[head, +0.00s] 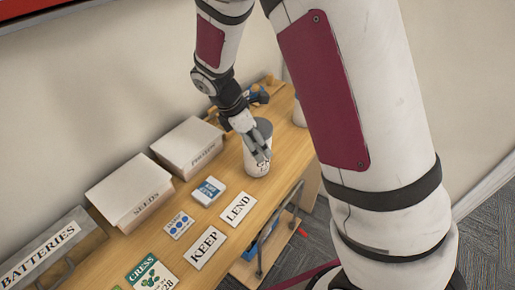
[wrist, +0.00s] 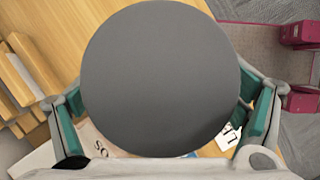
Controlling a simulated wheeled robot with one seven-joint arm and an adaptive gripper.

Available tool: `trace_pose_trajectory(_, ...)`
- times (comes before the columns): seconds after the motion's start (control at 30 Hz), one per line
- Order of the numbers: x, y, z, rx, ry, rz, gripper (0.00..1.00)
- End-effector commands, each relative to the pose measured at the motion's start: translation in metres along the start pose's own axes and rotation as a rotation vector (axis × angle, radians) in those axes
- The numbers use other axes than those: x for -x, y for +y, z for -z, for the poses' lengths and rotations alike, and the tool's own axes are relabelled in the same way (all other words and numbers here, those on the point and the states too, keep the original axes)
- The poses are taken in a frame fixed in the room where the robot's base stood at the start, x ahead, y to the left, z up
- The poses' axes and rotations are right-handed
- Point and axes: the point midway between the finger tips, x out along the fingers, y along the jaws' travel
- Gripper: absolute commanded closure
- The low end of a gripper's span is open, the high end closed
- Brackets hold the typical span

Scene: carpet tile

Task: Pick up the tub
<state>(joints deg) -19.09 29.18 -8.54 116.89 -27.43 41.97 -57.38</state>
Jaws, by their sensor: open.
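The tub (head: 254,167) is a white cylinder with a grey lid, standing upright on the wooden tabletop near the LEND card in the head view. Its round grey lid (wrist: 160,78) fills the middle of the wrist view. My gripper (head: 259,157) is open at the tub, with one finger seen in front of its side. In the wrist view, the teal-padded fingers of my gripper (wrist: 160,112) lie left and right of the lid. I cannot tell whether they touch the tub. The lid hides most of the tub's body in the wrist view.
On the table (head: 223,222) are SEEDS (head: 130,190) and PHOTOS (head: 187,147) boxes, KEEP (head: 206,247) and LEND (head: 238,208) cards, and a small blue-and-white box (head: 208,191). A dark blue object (head: 257,97) lies beyond the tub. The wall runs along the back.

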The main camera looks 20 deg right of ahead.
Motion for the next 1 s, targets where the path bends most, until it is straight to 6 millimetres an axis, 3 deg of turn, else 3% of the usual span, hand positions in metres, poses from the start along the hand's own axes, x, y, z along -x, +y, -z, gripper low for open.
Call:
trace_pose_trajectory(0.13, -0.0125, -0.0008, -0.0001, 0.000, 0.000, 0.001, 0.10)
trace_pose_trajectory(0.37, -0.0140, -0.0001, 0.0000, 0.000, 0.001, -0.001, 0.10)
trace_pose_trajectory(0.47, -0.0139, -0.0001, 0.0000, 0.000, 0.000, 0.000, 0.28)
trace_pose_trajectory(0.7, -0.0142, -0.0002, 0.0000, 0.000, 0.000, 0.000, 0.82)
trace_pose_trajectory(1.0, -0.0142, 0.0004, -0.0007, -0.001, 0.000, -0.001, 0.84)
